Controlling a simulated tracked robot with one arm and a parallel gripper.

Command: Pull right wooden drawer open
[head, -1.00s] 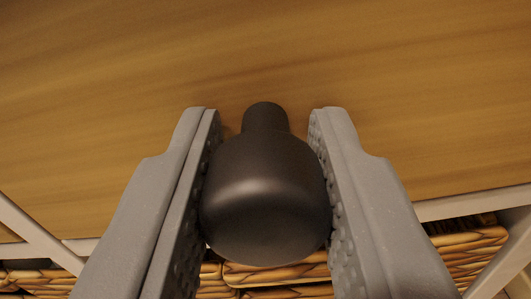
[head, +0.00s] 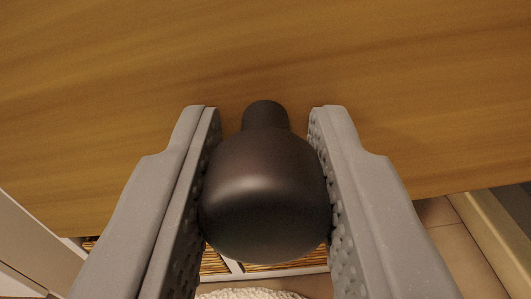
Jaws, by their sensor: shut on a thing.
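The wooden drawer front (head: 270,50) fills the upper part of the head view, with brown grain running across it. A dark, rounded knob (head: 262,195) sticks out from it on a narrower neck, in the middle of the view. My gripper (head: 265,110) is shut on the knob, with one grey, textured finger on each side of it. The fingertips are close to the drawer front. The drawer's inside is hidden behind its front.
Wicker baskets (head: 285,258) show below the drawer, partly behind my fingers. A white panel (head: 30,240) stands at lower left. Tiled floor (head: 440,230) and a pale beam (head: 490,235) show at lower right. A white, fluffy thing (head: 250,293) is at the bottom edge.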

